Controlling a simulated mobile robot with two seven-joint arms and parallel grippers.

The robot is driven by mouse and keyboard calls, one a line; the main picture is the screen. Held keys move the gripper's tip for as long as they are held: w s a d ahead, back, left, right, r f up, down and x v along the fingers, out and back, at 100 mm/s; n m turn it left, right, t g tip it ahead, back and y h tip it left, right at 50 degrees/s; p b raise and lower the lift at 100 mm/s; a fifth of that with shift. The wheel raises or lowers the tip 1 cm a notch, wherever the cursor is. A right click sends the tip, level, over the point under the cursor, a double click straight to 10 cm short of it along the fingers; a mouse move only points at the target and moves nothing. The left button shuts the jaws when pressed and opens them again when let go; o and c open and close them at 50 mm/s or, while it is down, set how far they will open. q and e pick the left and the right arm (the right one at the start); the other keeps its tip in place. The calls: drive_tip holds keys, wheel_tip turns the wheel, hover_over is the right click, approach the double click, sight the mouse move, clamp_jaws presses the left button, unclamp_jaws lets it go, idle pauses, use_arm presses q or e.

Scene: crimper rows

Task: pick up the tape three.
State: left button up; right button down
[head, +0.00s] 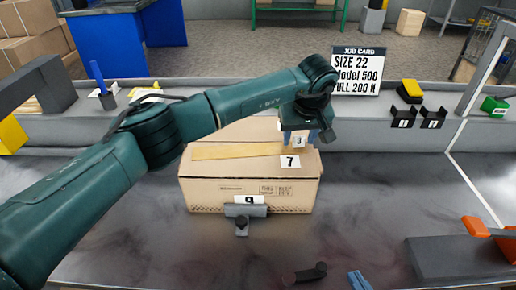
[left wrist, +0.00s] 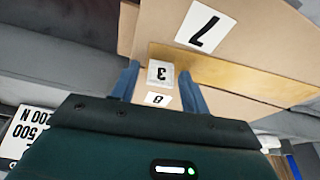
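The tape three, a small pale block marked 3 (head: 299,141), is at the top right of the cardboard box (head: 230,195). In the left wrist view the tape three (left wrist: 160,73) lies between the two blue fingers of my left gripper (left wrist: 160,88), with a gap visible on each side. In the head view my left gripper (head: 305,138) points down over the box top, its fingers apart. A blue piece at the bottom edge looks like the tip of my right gripper (head: 359,281); most of it is cut off.
A tan strip (head: 235,151) and a label 7 (head: 290,161) are on the box. A grey holder marked 9 (head: 243,211) stands before it. A dark tool (head: 304,273) lies in front. Black holders (head: 418,117) and an orange-handled item (head: 476,227) are right. Open bench lies between.

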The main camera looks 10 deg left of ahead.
use_arm(q)
drive_tip(key=c, duration=0.8)
drive_tip(key=shift+c, duration=0.2)
wheel_tip(320, 180, up, 9)
drive_tip(key=shift+r+p, duration=0.1)
drive_tip(key=shift+p, duration=0.55)
drive_tip(key=shift+r, duration=0.4)
